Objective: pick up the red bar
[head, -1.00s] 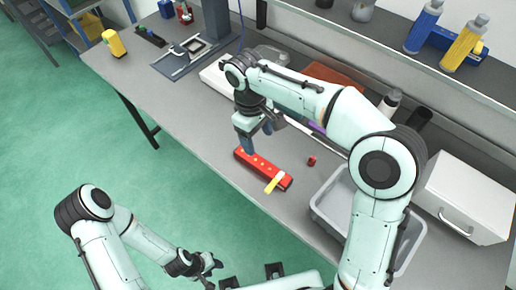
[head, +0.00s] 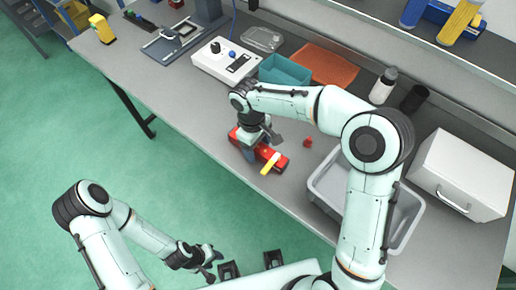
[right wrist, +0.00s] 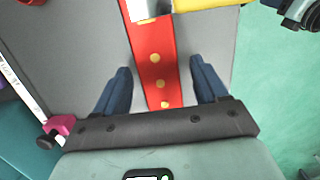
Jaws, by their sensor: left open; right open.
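The red bar (head: 278,163) lies on the grey workbench, partly hidden in the head view by my right gripper (head: 257,147). A yellow piece (head: 270,163) lies across one end of the bar. In the right wrist view the red bar (right wrist: 153,60) runs between the two blue fingers of my right gripper (right wrist: 160,85), with a gap on each side. The right gripper is open and touches neither side there. My left gripper (head: 210,262) is open and empty over the green floor, away from the bench.
A grey bin (head: 322,188) stands right of the bar, with a small red part (head: 308,142) between. A teal tray (head: 285,71), an orange mat (head: 325,65) and a white control box (head: 226,62) stand behind. A white drawer unit (head: 463,175) is at the right.

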